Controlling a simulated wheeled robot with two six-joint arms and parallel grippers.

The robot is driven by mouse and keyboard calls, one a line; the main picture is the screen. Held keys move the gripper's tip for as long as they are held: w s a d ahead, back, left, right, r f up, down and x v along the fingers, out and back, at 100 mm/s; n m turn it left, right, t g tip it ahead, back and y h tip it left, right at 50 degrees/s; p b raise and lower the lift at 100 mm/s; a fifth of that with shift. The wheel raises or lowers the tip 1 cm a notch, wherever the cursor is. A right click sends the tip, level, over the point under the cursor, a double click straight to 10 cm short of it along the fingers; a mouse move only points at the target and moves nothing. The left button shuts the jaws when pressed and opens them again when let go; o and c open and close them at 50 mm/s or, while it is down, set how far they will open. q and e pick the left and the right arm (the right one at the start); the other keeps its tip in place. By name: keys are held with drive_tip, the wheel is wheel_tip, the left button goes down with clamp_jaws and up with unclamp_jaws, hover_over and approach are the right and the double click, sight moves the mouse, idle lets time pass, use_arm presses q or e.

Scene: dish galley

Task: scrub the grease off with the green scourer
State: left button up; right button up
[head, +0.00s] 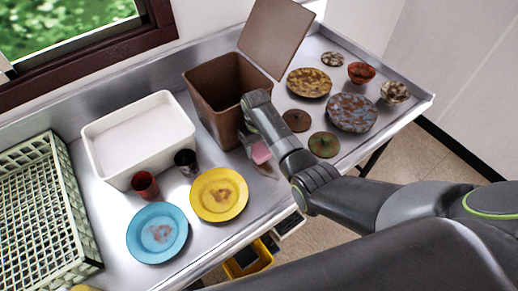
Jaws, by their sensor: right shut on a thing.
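My right gripper (255,143) reaches down over the counter in front of the brown bin, shut on a small pink block (261,153). Its fingers are partly hidden by the arm. No clear green scourer shows; the held block looks pink. A yellow plate (205,208) with a reddish-brown smear lies left of the gripper. A blue plate (140,240) with a similar smear lies further left. A small brownish mark (266,170) shows on the counter just below the block. My left gripper is not in view.
A brown bin (212,97) with its lid raised stands behind the gripper. A white tub (104,160), two cups (145,185) and a green rack (65,165) are left. Several patterned dishes, a green disc (323,145) and a brown disc (297,120) are right.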

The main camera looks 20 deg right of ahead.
wheel_tip(320, 180, up, 5)
drive_tip(key=p, duration=0.5)
drive_tip(key=shift+w, duration=0.1)
drive_tip(key=shift+r, duration=0.75)
drive_tip(key=shift+r, duration=1.55)
